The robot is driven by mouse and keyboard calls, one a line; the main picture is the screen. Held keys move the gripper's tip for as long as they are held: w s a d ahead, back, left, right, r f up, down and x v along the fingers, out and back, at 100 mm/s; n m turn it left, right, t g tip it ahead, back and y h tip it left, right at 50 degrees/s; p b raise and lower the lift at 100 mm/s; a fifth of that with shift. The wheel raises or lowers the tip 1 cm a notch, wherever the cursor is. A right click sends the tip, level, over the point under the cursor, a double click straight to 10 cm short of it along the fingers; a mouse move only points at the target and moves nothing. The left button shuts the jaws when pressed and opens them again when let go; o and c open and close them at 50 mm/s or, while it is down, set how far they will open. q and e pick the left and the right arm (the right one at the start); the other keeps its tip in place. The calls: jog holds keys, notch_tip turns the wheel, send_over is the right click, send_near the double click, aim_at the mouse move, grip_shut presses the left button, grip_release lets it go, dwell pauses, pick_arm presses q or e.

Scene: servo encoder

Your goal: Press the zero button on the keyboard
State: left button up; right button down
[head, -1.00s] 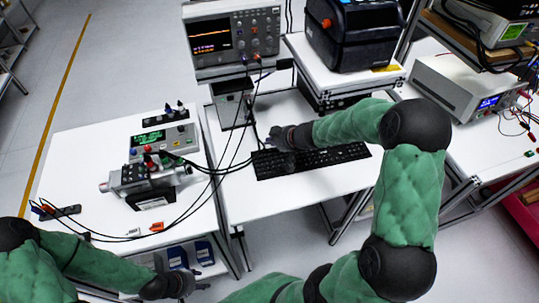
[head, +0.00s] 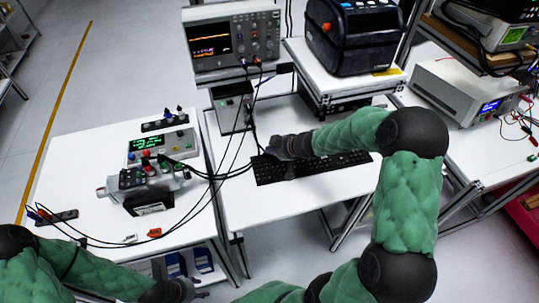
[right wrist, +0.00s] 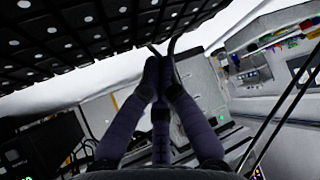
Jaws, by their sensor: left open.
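The black keyboard (head: 330,163) lies on the white middle table in the head view. In the right wrist view its keys (right wrist: 75,35) fill the upper left, with pale dots as markings. I cannot tell which key is zero. My right gripper (head: 272,147) is over the left part of the keyboard and hides some keys. In the right wrist view my right gripper (right wrist: 160,58) has its fingers together, with nothing seen between them, close to the keyboard edge. Whether it touches a key is unclear. My left gripper (head: 194,291) is open and low at the bottom, away from the keyboard.
An oscilloscope (head: 233,38) and a black printer (head: 352,35) stand behind the keyboard. Black cables (head: 232,160) hang left of it. A servo device (head: 150,183) is on the left table (head: 85,165). Bare table (head: 285,203) lies in front of the keyboard.

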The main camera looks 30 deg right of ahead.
dwell(0.7)
jog(key=shift+f, duration=0.45)
jog(key=shift+f+b, duration=0.3)
jog(key=shift+f, duration=0.05)
dwell(0.6)
dwell(0.3)
jog(key=shift+r+p, duration=0.8)
jog(key=shift+p, duration=0.25)
notch_tip(320, 180, up, 5)
jog(key=p, duration=0.5)
jog(key=shift+p, duration=0.4)
